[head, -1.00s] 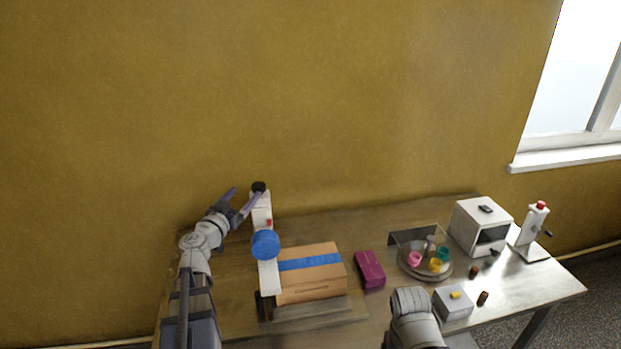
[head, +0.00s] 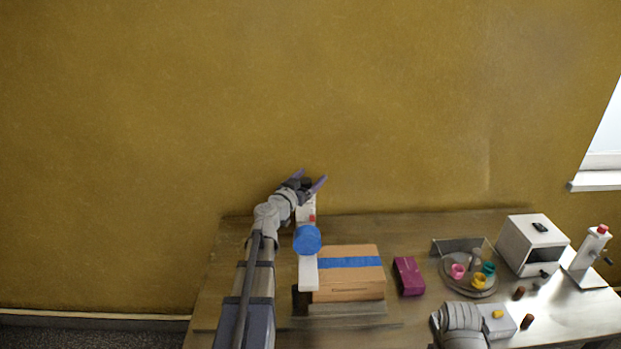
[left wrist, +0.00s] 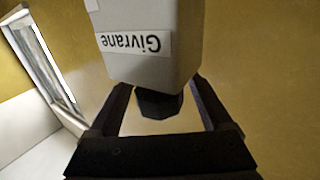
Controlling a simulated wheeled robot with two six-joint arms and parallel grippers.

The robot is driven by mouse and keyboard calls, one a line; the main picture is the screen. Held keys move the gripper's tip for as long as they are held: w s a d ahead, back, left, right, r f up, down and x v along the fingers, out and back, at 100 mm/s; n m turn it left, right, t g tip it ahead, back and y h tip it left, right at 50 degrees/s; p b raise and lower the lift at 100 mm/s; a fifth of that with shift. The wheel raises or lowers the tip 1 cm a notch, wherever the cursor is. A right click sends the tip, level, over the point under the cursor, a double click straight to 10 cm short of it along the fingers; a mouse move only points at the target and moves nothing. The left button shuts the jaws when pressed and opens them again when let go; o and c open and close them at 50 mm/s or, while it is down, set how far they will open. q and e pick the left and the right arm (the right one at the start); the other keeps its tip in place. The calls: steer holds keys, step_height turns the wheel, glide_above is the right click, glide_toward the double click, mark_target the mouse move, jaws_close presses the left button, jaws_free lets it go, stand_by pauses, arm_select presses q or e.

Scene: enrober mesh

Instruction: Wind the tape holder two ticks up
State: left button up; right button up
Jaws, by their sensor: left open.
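The tape holder is a white upright post (head: 308,274) with a blue tape roll (head: 307,240) on it and a small red mark near its top. A dark knob (head: 306,184) tops it. My left gripper (head: 312,178) is open, its two fingers on either side of the knob. In the left wrist view the dark knob (left wrist: 160,104) sits between the open fingers (left wrist: 162,105), with a gap on each side. Above it is the white body (left wrist: 155,60) with a label reading "Givrane", upside down.
A cardboard box (head: 350,284) with a blue tape strip stands right of the post. Further right are a purple box (head: 408,276), a round tray (head: 459,287) of coloured cups, a white oven-like box (head: 516,243) and a white cranked stand (head: 589,256). The wall is close behind.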

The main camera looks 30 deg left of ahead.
arm_select(q)
steer(key=shift+w, duration=0.1)
jaws_close()
stand_by(0.7)
